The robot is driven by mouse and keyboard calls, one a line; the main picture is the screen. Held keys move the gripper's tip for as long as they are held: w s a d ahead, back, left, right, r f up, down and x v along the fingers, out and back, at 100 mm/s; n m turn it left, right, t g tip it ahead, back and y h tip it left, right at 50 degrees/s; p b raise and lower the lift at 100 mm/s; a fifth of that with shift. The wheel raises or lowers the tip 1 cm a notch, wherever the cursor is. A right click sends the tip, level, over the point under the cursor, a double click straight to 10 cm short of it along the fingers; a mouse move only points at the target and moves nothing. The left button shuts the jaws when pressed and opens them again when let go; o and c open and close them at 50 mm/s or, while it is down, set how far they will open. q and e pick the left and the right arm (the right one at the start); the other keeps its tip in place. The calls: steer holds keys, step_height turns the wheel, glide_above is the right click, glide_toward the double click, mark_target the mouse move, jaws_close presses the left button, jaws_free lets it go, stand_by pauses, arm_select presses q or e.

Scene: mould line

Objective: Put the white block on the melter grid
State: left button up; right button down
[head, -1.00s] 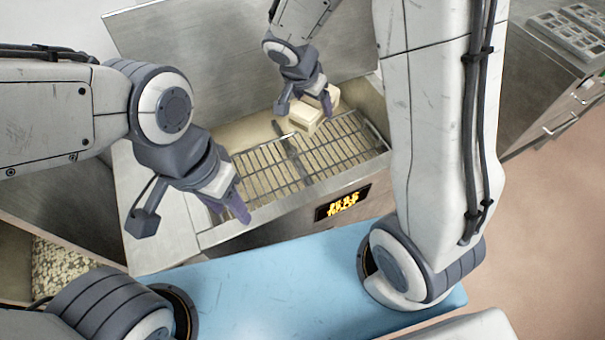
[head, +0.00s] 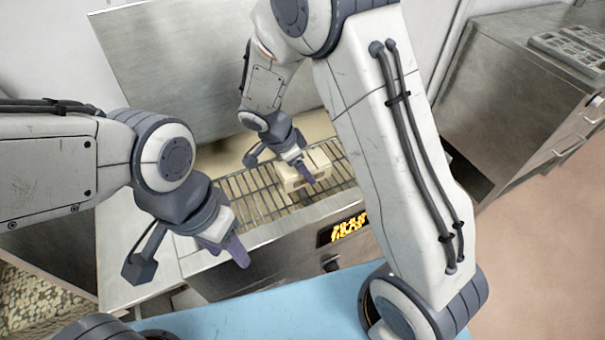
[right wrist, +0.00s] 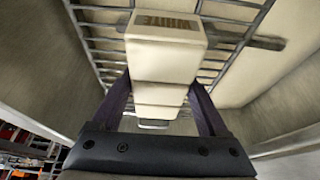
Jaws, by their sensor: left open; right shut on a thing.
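The white block (head: 291,180) is cream coloured and is at the melter grid (head: 262,196), over its right part in the head view. In the right wrist view the block (right wrist: 165,50) shows lettering on its far end, and the grid bars (right wrist: 105,45) lie behind it. My right gripper (head: 307,172) is shut on the block; its purple fingers (right wrist: 163,105) stand on both sides of it. I cannot tell whether the block touches the bars. My left gripper (head: 238,250) is open and empty in front of the melter's left side.
The melter's raised metal lid (head: 170,75) stands behind the grid. A metal cabinet (head: 520,90) with a moulded tray (head: 570,48) on top stands at the right. A blue surface (head: 290,308) is in front.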

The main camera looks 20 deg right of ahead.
steer(key=shift+f, duration=1.45)
steer(key=shift+f, duration=0.2)
jaws_free()
steer(key=shift+r, duration=0.1)
